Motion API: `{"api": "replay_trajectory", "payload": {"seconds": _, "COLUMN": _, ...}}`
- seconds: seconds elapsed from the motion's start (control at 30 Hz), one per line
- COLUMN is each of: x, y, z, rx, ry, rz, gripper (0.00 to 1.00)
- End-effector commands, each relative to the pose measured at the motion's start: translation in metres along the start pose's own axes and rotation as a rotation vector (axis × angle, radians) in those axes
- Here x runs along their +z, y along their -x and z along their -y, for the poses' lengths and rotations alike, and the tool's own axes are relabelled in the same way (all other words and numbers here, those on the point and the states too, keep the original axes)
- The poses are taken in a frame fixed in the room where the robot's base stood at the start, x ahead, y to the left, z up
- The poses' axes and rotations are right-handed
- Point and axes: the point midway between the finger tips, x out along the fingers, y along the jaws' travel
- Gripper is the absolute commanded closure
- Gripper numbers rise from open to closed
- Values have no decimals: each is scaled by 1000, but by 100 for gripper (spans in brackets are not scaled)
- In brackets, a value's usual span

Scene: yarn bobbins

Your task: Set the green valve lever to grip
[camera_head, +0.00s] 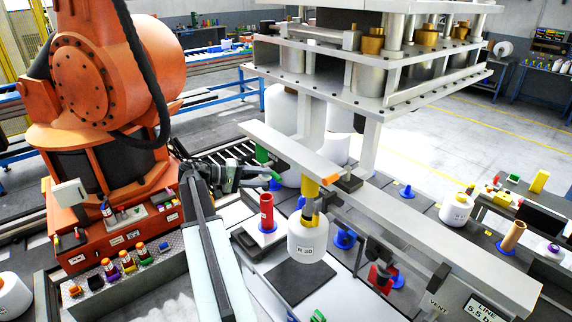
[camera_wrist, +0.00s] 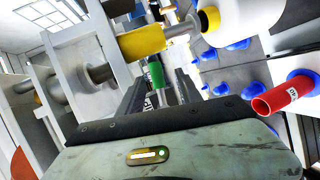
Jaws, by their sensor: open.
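In the wrist view the green lever (camera_wrist: 156,75) appears ahead, in the gap between the two dark fingers of my gripper (camera_wrist: 160,88). The fingers are apart, and I cannot tell whether they touch the lever. The lever's mount is partly hidden. A white bobbin (camera_head: 307,243) labelled R 30 is under the yellow collar, above a dark square plate (camera_head: 300,284).
A red tube (camera_head: 267,212) on a blue-and-white base stands just below my gripper. A pale beam (camera_head: 290,155) crosses above and right of it. An orange robot (camera_head: 95,90) stands at left. Blue pegs, including one peg (camera_head: 343,238), stand right of the bobbin.

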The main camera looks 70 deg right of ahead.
Motion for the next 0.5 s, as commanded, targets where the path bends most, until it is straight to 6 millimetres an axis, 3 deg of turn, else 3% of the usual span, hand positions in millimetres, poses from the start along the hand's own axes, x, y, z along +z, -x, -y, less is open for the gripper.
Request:
{"api": "replay_trajectory", "payload": {"seconds": 0.07, "x": -1, "y": -6, "z": -8, "rx": 17, "ry": -6, "rz": 10, "gripper": 59}}
{"api": "replay_trajectory", "payload": {"seconds": 0.27, "x": 1, "y": -19, "z": -5, "rx": 18, "ry": -7, "rz": 12, "gripper": 59}}
{"api": "replay_trajectory", "payload": {"seconds": 0.5, "x": 2, "y": -64, "z": -5, "rx": 17, "ry": -6, "rz": 12, "gripper": 59}}
